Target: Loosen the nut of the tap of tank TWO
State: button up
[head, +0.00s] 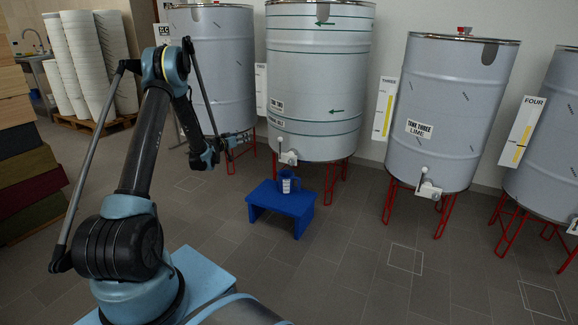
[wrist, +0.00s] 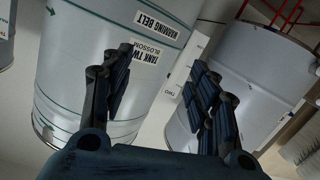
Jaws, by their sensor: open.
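Tank TWO (head: 318,85) is the grey drum in the middle of the head view, on red legs. Its white tap (head: 288,157) sticks out low on its front; the nut is too small to make out.
Tank THREE (head: 450,100) is to the right, another tank (head: 218,60) to the left. A "TWO" gauge board (head: 262,90) hangs between tanks. The front floor is clear.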

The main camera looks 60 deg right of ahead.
jog(key=s+d+f+h, duration=0.1)
jog(key=s+d+f, duration=0.3)
jog(key=s+f, duration=0.4)
jog(key=s+d+f, duration=0.5)
jog(key=s+f, duration=0.3)
jog(key=f, duration=0.6)
jog(key=shift+f+h, duration=0.15)
jog(key=shift+h, duration=0.25)
